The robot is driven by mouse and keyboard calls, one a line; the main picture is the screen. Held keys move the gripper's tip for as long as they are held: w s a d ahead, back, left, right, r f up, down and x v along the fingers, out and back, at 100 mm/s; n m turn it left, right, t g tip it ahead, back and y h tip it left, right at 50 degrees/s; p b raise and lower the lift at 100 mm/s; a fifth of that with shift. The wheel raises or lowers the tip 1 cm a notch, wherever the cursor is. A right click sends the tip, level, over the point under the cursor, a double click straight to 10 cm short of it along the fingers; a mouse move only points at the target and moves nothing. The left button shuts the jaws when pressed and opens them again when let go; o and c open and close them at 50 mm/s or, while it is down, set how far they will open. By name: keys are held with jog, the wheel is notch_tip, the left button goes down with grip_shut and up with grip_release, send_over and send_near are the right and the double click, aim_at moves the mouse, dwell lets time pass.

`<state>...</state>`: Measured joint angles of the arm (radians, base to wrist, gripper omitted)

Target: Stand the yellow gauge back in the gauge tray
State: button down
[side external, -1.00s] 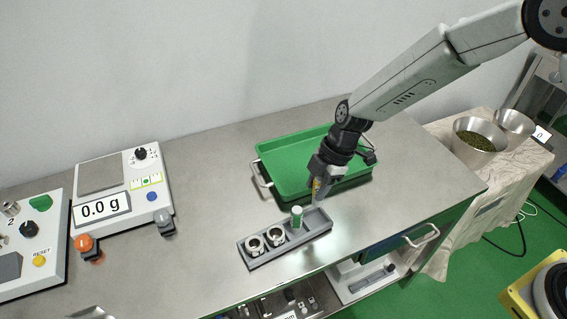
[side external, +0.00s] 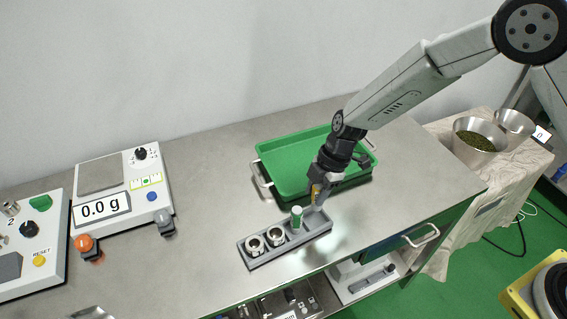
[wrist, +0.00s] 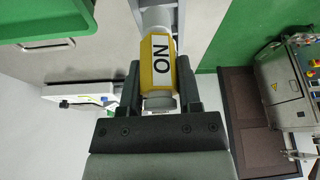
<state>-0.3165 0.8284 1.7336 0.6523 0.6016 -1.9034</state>
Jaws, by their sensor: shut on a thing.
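The yellow gauge (side external: 315,190) is held in my gripper (side external: 318,199), at the right end of the gauge tray. In the wrist view the gauge (wrist: 158,62) sits between both fingers (wrist: 158,85), with a white label reading "NO" and a grey metal end. The gauge tray (side external: 286,250) is a long grey block on the steel table. A green gauge with a pale top (side external: 297,217) stands in it, left of my gripper. Two metal ring-like pieces (side external: 255,245) sit in its left part. I cannot tell whether the yellow gauge's lower end touches the tray.
A green tray (side external: 285,155) with metal handles lies just behind my gripper. A scale (side external: 103,205) reading 0.0 g stands at the left, beside a control panel (side external: 38,228). The table between scale and gauge tray is clear. Steel bowls (side external: 480,135) stand at the far right.

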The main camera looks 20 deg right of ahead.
aim_at(315, 209)
jog(key=shift+f, duration=2.35)
jog(key=shift+f, duration=0.65)
jog(key=shift+c, duration=1)
grip_release()
jog(key=v, duration=0.7)
jog(key=shift+r, duration=0.4)
jog(key=shift+d+r, duration=0.1)
jog(key=shift+d, duration=0.15)
